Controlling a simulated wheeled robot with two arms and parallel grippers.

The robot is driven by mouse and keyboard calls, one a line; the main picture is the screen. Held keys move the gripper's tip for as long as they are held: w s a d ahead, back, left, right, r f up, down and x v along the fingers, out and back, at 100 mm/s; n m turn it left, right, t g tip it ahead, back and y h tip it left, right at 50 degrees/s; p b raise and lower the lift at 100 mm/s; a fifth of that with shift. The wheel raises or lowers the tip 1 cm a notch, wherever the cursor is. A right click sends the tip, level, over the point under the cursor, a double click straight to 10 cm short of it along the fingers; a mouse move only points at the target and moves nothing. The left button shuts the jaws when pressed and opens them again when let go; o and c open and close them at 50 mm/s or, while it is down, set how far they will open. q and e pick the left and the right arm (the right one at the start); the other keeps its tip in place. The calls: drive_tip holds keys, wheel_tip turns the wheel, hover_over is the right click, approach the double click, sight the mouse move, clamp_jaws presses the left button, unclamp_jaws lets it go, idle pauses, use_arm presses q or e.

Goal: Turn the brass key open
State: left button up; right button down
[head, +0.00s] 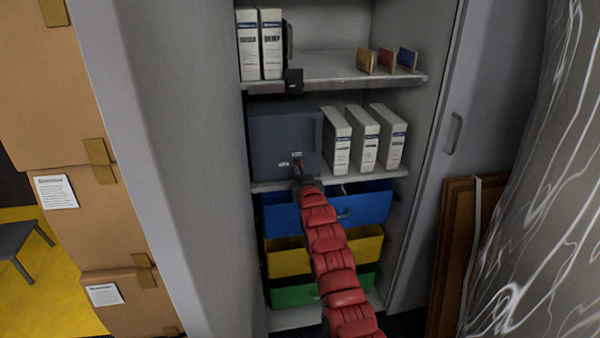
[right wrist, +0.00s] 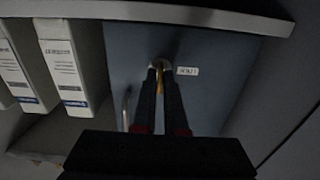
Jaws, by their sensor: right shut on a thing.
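A dark grey-blue steel box (head: 270,130) with a handle on its right side stands on the middle shelf of the cabinet; its front fills much of the right wrist view (right wrist: 210,95). The brass key (right wrist: 160,78) sits at a round lock in this front, beside a small white label (right wrist: 187,71). My right gripper (right wrist: 161,68) is shut on the key, its two dark fingers either side of it. In the head view the right gripper (head: 299,170) reaches the lower right front of the box, and the key is too small to tell there. My left gripper is out of view.
White binders (head: 364,138) stand right of the box. Blue (head: 367,206), yellow (head: 287,260) and green (head: 295,294) bins sit below. A shelf (head: 340,70) holds more binders above. The cabinet's left wall (head: 185,130) and open door (head: 430,160) flank the space.

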drive_tip(key=c, duration=1)
unclamp_jaws()
drive_tip(key=s+d+p, duration=0.2)
drive_tip(key=s+d, duration=0.1)
drive_tip(key=s, duration=1.4)
drive_tip(key=shift+d, duration=0.2)
drive_tip(key=shift+f, duration=0.1)
